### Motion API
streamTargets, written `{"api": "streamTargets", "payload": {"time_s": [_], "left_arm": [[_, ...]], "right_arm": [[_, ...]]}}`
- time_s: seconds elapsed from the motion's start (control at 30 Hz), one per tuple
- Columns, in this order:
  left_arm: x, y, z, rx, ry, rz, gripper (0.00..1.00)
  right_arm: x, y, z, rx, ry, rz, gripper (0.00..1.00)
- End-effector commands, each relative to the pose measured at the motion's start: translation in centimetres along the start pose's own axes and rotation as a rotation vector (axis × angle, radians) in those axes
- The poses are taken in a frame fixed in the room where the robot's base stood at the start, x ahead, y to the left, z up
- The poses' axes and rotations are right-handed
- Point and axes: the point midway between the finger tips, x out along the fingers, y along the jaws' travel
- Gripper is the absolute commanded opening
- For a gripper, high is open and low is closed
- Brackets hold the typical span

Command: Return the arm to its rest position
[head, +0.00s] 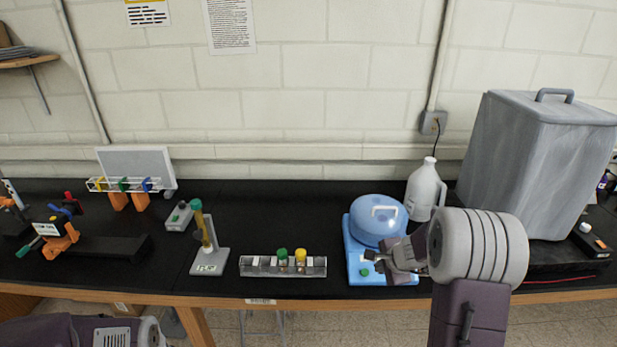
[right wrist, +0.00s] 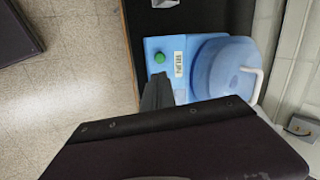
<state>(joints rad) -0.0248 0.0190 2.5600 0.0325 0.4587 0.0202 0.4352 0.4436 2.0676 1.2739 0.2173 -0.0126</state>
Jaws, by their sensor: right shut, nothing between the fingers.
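My right arm (head: 478,245) reaches in from the lower right of the head view. Its gripper (head: 376,257) is shut and empty, in front of the blue round-lidded device (head: 374,220) and over its base as seen from the head. In the right wrist view the dark fingers (right wrist: 157,92) are together beside the device's green button (right wrist: 160,58). Whether they touch the device I cannot tell. Of my left arm (head: 85,332) only a link shows at the bottom left. Its gripper is not in view.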

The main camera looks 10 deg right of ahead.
Motion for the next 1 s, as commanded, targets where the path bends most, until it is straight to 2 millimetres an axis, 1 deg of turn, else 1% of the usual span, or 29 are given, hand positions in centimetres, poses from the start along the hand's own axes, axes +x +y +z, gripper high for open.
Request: {"api": "streamTargets", "payload": {"time_s": [0.07,0.1,0.13,0.17,0.2,0.27,0.3,0.37,0.4,0.47,0.5,0.6,0.7,1.0], "left_arm": [[0.9,0.0,0.1,0.000,0.000,0.000,0.54],[1.5,0.0,0.2,0.000,0.000,0.000,0.54],[2.1,0.0,0.2,0.000,0.000,0.000,0.54],[2.7,-0.1,0.3,0.000,0.000,0.000,0.54],[3.4,-0.1,0.4,0.000,0.000,0.000,0.54],[4.2,-0.1,0.5,0.000,0.000,0.000,0.54],[4.7,-0.1,0.5,0.000,0.000,0.000,0.54],[5.2,-0.1,0.6,0.000,0.000,0.000,0.54],[5.3,-0.1,0.6,0.000,0.000,0.000,0.54],[5.4,-0.1,0.6,0.000,0.000,0.000,0.54],[5.2,-0.1,0.6,0.000,0.000,0.000,0.54],[5.1,-0.1,0.5,0.000,0.000,0.000,0.54],[5.1,-0.1,0.5,0.000,0.000,0.000,0.54],[5.1,-0.1,0.5,0.000,0.000,0.000,0.54]], "right_arm": [[0.4,-0.6,1.9,-0.040,-0.020,-0.018,0.00],[0.2,-1.3,3.7,-0.078,-0.037,-0.041,0.00],[0.0,-1.5,5.5,-0.124,-0.056,-0.052,0.00],[-0.3,-1.0,7.7,-0.198,-0.080,-0.054,0.00],[-0.8,0.2,10.5,-0.327,-0.118,-0.045,0.00],[-1.9,3.3,14.3,-0.559,-0.181,-0.013,0.00],[-2.7,6.0,16.2,-0.724,-0.224,0.018,0.00],[-3.9,10.2,17.8,-0.962,-0.280,0.076,0.00],[-4.6,12.8,18.1,-1.102,-0.311,0.118,0.00],[-5.5,16.0,17.6,-1.276,-0.347,0.186,0.00],[-6.1,17.8,16.9,-1.363,-0.366,0.232,0.00],[-6.8,20.6,15.1,-1.506,-0.401,0.324,0.00],[-7.1,21.4,14.4,-1.565,-0.414,0.360,0.00],[-7.1,21.4,14.3,-1.565,-0.416,0.366,0.00]]}}
